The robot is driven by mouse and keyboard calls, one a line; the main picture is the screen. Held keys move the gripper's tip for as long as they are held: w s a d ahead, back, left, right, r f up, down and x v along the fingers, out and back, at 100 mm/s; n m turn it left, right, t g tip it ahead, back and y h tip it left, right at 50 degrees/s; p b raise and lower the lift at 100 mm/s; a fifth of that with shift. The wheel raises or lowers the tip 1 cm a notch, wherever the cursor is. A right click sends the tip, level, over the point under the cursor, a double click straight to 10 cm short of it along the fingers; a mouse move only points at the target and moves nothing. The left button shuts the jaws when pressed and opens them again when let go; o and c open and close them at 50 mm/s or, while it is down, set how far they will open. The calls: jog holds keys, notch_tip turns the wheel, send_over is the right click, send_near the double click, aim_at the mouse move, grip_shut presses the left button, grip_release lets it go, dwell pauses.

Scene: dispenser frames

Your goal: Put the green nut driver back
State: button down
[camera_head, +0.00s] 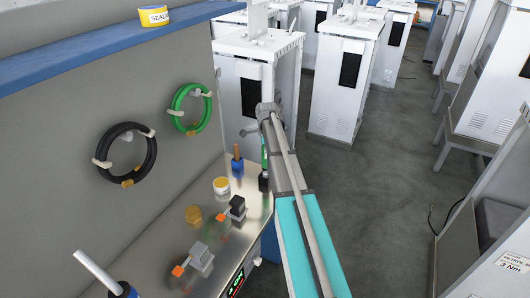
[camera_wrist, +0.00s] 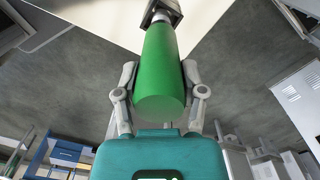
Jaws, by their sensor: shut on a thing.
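The green nut driver's handle (camera_wrist: 160,65) fills the middle of the wrist view, between the fingers of my gripper (camera_wrist: 159,95), which is shut on it. The handle's far end meets a dark, square-edged piece (camera_wrist: 161,12) over the pale bench top. I cannot tell whether the tool is seated in it. In the head view a narrow strip of the green handle (camera_head: 264,153) shows left of my arm, above a small black holder (camera_head: 263,183). My arm hides the rest of the tool and my fingers there.
A blue-handled driver (camera_head: 237,161) stands upright beside the black holder on the metal bench (camera_head: 215,226). Green (camera_head: 190,108) and black (camera_head: 127,154) coils hang on the back panel.

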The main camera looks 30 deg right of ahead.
jog(key=shift+f+b, duration=1.4)
jog(key=shift+f, duration=0.1)
jog(key=shift+c, duration=0.4)
grip_release()
jog(key=shift+r, duration=0.2)
notch_tip(320, 180, up, 11)
jog(key=p, duration=1.1)
jog(key=shift+f, duration=0.2)
dwell(0.9)
jog(key=s+a+f+n+b, duration=0.2)
jog(key=s+a+n+b, duration=0.1)
jog(key=s+a+n, duration=1.8)
jog(key=s+a, duration=0.2)
jog(key=s, duration=0.2)
jog(key=shift+s+f+n, duration=0.3)
jog(key=shift+f+n, duration=0.1)
